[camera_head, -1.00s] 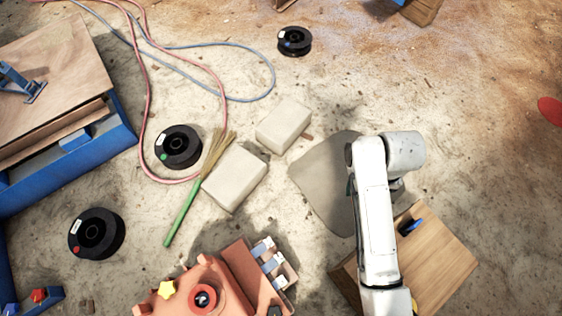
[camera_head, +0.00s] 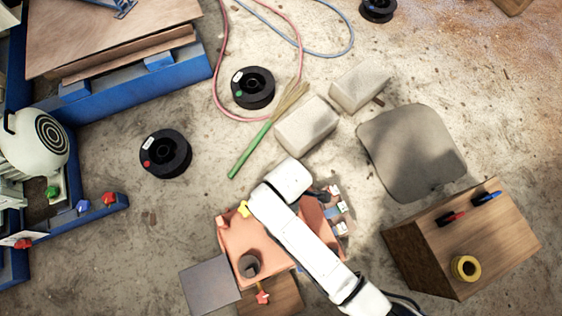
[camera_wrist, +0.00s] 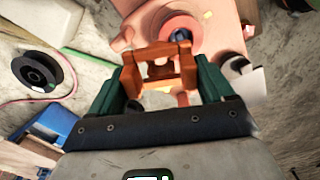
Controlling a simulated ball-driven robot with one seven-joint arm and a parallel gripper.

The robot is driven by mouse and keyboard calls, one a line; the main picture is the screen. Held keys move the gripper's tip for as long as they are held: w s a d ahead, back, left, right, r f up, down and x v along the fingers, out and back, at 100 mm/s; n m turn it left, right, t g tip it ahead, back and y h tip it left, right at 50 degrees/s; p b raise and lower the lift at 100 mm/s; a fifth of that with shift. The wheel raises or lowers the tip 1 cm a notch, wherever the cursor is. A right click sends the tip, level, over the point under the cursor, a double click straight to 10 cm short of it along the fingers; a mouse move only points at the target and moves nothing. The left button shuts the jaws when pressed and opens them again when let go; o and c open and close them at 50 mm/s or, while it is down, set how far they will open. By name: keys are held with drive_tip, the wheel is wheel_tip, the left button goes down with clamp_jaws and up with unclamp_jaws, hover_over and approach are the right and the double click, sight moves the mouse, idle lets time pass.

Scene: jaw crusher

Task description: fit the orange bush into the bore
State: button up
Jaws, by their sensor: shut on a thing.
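In the wrist view my gripper (camera_wrist: 160,62) has its green fingers on either side of an orange-brown piece, which I take to be the orange bush (camera_wrist: 159,72). It is shut on it. Just beyond the bush is a round reddish boss (camera_wrist: 171,25) on the salmon-coloured machine, with something dark blue in its middle; I take this for the bore. The bush overlaps the boss's near edge in this view; I cannot tell the gap between them. In the head view the machine (camera_head: 246,236) lies under my arm, which hides the boss, the bush and most of my gripper.
A dark cylinder (camera_head: 250,266) and a yellow star knob (camera_head: 243,208) stand on the machine. A wooden box (camera_head: 420,255) with a yellow ring (camera_head: 466,268) is at right. Black spools (camera_head: 166,153), pale blocks (camera_head: 306,127) and a green-handled brush (camera_head: 250,150) lie beyond on the floor.

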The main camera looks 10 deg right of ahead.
drive_tip(key=s+a+f+n, duration=0.1)
drive_tip(key=f, duration=0.1)
drive_tip(key=s+f+n+b, duration=0.1)
drive_tip(key=f+n, duration=0.1)
drive_tip(key=f, duration=0.1)
drive_tip(key=s+a+f+n+b, duration=0.1)
drive_tip(key=s+f, duration=0.1)
drive_tip(key=f, duration=0.1)
drive_tip(key=shift+a+f, duration=0.15)
drive_tip(key=shift+a, duration=0.2)
drive_tip(key=shift+f+b, duration=0.85)
drive_tip(key=shift+f, duration=1.4)
drive_tip(key=o, duration=1.1)
